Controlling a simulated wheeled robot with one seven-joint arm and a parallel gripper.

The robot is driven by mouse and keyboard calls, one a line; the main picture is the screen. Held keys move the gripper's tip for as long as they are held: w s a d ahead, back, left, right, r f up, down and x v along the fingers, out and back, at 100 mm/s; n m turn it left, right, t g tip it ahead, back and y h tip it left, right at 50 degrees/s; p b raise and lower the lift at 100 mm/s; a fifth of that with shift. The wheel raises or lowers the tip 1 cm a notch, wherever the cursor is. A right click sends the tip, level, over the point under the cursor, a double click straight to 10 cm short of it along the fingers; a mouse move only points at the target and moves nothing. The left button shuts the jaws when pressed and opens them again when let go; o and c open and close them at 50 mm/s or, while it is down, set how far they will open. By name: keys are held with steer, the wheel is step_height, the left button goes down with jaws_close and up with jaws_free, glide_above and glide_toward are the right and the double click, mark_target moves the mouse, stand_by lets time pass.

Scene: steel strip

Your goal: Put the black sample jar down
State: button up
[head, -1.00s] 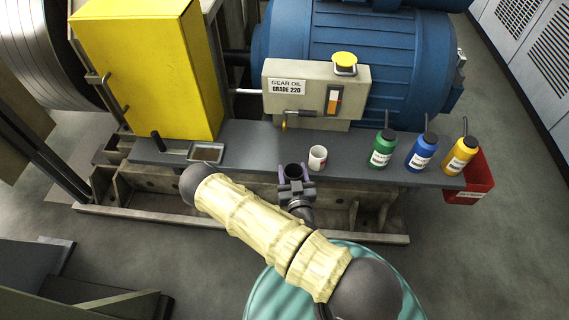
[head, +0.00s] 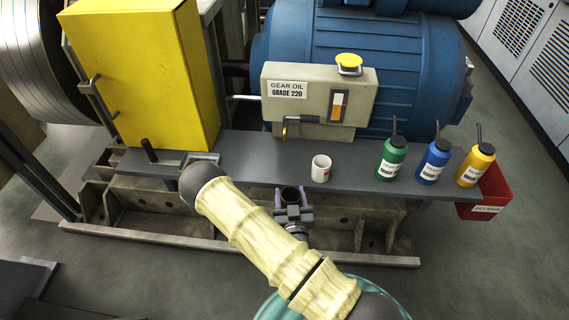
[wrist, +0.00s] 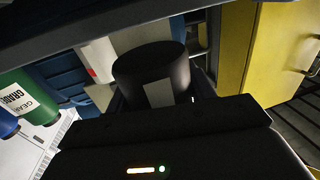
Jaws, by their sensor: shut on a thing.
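The black sample jar (head: 290,194) is upright between the fingers of my gripper (head: 293,205), which is shut on it. In the head view it shows at the front edge of the grey shelf (head: 250,150), left of and nearer than the white mug (head: 320,168). In the wrist view the jar (wrist: 152,72) is large and dark, with a pale grey label. My gripper's dark body covers its lower part there. The head view does not show clearly how high the jar is relative to the shelf top.
Green (head: 391,158), blue (head: 434,161) and yellow (head: 475,165) bottles stand at the shelf's right, with a red bin (head: 485,195) at its end. A shallow tray (head: 203,158) is at the left. A grey gear-oil box (head: 310,100) stands behind. Shelf lies bare between tray and mug.

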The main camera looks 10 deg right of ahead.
steer(key=w, duration=0.4)
steer(key=w+d, duration=0.1)
steer(key=w, duration=0.8)
steer(key=shift+w+d, duration=0.3)
steer(key=w, duration=0.3)
steer(key=shift+w+d, duration=0.25)
steer(key=shift+w, duration=0.15)
steer(key=shift+w+f, duration=0.1)
steer(key=shift+f, duration=0.15)
steer(key=shift+f, duration=0.1)
steer(key=o, duration=1)
steer(key=shift+o, duration=0.2)
